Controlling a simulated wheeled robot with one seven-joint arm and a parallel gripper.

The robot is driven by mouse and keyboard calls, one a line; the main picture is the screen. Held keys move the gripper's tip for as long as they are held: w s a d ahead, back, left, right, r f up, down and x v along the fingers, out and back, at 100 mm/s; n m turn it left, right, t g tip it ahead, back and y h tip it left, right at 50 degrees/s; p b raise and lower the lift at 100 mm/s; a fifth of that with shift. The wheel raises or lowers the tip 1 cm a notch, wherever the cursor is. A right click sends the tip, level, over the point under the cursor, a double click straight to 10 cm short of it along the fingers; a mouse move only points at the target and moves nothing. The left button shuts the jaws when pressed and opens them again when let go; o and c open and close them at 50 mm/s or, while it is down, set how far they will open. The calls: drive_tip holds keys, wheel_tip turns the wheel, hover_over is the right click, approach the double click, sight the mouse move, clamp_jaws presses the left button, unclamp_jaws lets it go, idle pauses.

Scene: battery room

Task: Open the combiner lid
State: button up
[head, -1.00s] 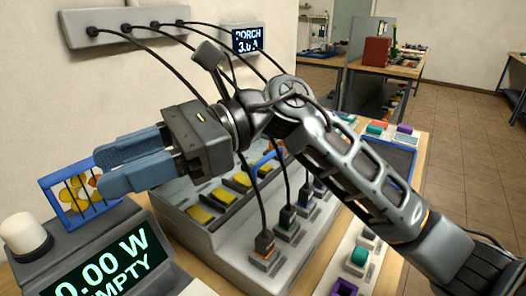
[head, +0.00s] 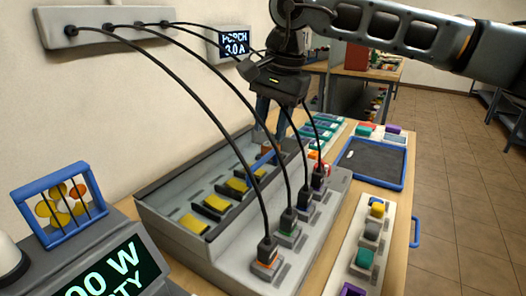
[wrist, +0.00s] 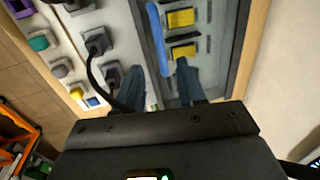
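The combiner (head: 160,205) is a grey box on the bench with a row of yellow switches inside. Its lid looks clear and lies down over the switches; its edges are hard to make out. A blue bar handle (head: 263,161) sits at the lid's front side; it also shows in the wrist view (wrist: 157,38). My gripper (head: 272,125) points down above the far end of the box, behind the cables. In the wrist view its two blue fingers (wrist: 159,68) are apart, with the near end of the handle between their tips. Contact with the handle cannot be told.
Black cables (head: 215,78) run from a wall strip (head: 95,27) to plugs along the combiner's front, close to my gripper. A display (head: 115,270) and a blue-framed rack (head: 60,207) stand at left. A blue-edged tray (head: 375,162) and a strip of coloured blocks (head: 343,245) lie at right.

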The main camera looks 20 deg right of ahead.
sight(263, 159)
drive_tip(key=f, duration=0.4)
drive_tip(key=w+a+f, duration=0.1)
drive_tip(key=f, duration=0.1)
drive_tip(key=shift+f+p, duration=0.4)
clamp_jaws()
idle(0.4)
